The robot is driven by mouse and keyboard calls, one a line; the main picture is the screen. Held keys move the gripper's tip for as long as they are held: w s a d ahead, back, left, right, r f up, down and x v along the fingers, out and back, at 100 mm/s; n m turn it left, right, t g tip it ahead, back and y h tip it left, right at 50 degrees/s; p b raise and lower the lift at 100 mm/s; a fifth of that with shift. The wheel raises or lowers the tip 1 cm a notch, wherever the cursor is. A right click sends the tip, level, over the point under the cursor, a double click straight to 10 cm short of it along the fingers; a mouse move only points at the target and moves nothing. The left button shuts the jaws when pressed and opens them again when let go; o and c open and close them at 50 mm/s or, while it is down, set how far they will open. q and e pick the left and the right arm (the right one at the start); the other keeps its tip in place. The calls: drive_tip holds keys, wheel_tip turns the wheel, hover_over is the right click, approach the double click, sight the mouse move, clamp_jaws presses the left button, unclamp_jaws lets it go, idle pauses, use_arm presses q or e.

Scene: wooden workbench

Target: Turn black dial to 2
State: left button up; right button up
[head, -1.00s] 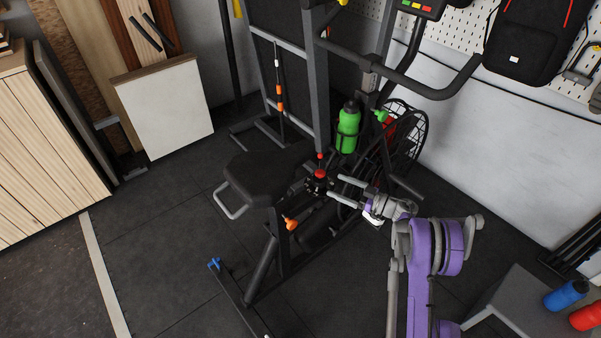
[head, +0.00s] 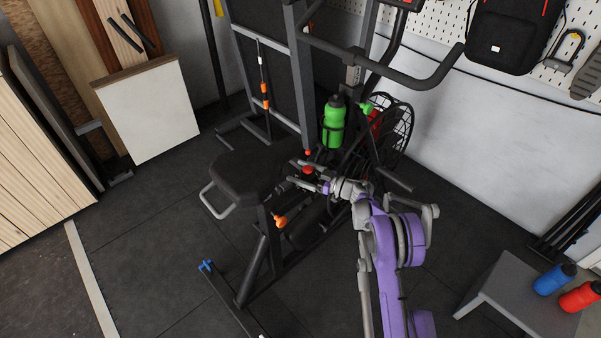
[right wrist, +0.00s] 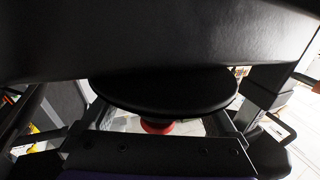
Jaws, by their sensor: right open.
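In the right wrist view a black round disc (right wrist: 165,92), which looks like the black dial, sits close in front of my gripper with a red part (right wrist: 157,127) below it. No number markings can be read. In the head view a small red-topped knob (head: 308,170) shows on the exercise machine's frame beside the seat. My right gripper (head: 296,172) is open there, with one finger on each side of the knob. Contact with the dial cannot be told. My left gripper is out of view.
The black seat (head: 250,175) and machine posts (head: 304,85) crowd the gripper. A green bottle (head: 334,122) stands just behind it. An orange knob (head: 281,221) is below. A grey bench (head: 510,290) with blue and red bottles is at right.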

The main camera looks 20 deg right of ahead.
drive_tip(key=c, duration=1.4)
drive_tip(key=shift+o, duration=0.2)
drive_tip(key=shift+m+t+h, duration=0.3)
drive_tip(key=shift+h, duration=0.1)
drive_tip(key=shift+w+d+m+t+h+b, duration=0.1)
drive_tip(key=shift+d+m+t+h+b, duration=0.3)
drive_tip(key=shift+m+h, duration=0.9)
drive_tip(key=shift+w+d+m+t+h+b, duration=0.1)
drive_tip(key=shift+m+t+h+b, duration=0.55)
drive_tip(key=shift+h, duration=1.05)
drive_tip(key=shift+w+d+m+t+h+b, duration=0.1)
drive_tip(key=shift+d+m+t+h+b, duration=0.2)
drive_tip(key=shift+m+t+h, duration=0.75)
drive_tip(key=shift+g+h, duration=0.3)
drive_tip(key=shift+h, duration=0.25)
drive_tip(key=o, duration=1.4)
drive_tip(key=shift+c, duration=0.2)
